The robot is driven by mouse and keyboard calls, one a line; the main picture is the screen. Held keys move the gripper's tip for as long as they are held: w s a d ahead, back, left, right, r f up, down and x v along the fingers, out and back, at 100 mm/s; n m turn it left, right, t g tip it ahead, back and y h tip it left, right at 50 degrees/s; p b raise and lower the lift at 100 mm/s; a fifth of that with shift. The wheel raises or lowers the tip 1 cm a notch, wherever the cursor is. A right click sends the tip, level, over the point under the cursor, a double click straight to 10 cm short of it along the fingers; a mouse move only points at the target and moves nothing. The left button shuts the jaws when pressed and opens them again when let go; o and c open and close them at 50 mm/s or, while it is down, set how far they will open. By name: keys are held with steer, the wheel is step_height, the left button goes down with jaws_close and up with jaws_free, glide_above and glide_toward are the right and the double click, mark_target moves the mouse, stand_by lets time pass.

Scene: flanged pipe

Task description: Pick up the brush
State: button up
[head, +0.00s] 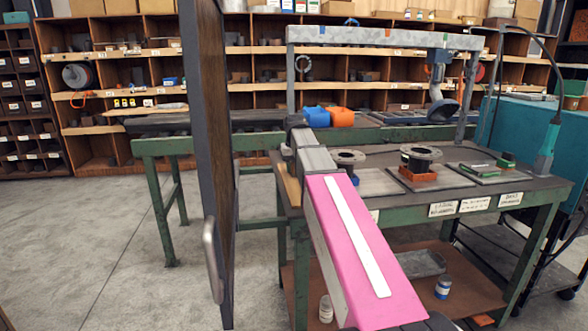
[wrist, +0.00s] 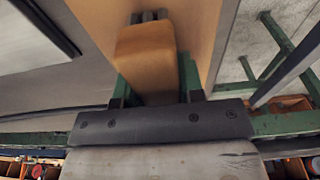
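My gripper (wrist: 155,88) points away from the wrist camera, its two dark green-edged fingers set wide apart. A tan, rounded wooden block (wrist: 148,62) shows between the fingers, with small grey bits at its far end. It may be the brush, but I cannot tell for sure. I cannot see whether the fingers touch it. In the head view my pink arm reaches over the left end of the green-framed workbench (head: 436,211). My fingertips are hidden behind my own arm there. No brush shows clearly in the head view.
A flange (head: 347,157) and an orange block (head: 416,178) under another flange stand on the bench. Green tools (head: 480,170) lie on a plate to the right. An orange bin (head: 341,117) and a blue bin (head: 316,116) are behind. A tall dark panel (head: 208,150) stands close on the left.

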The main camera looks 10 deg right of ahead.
steer(key=shift+c, duration=1.4)
steer(key=shift+r, duration=0.1)
steer(key=shift+r, duration=0.45)
step_height(320, 180, up, 3)
steer(key=shift+s+r, duration=0.15)
steer(key=shift+r, duration=0.05)
steer(key=s+a+r, duration=0.4)
steer(key=s+r, duration=0.2)
steer(key=s, duration=0.4)
steer(key=shift+s+r, duration=0.25)
steer(key=shift+s, duration=0.05)
steer(key=shift+a, duration=0.1)
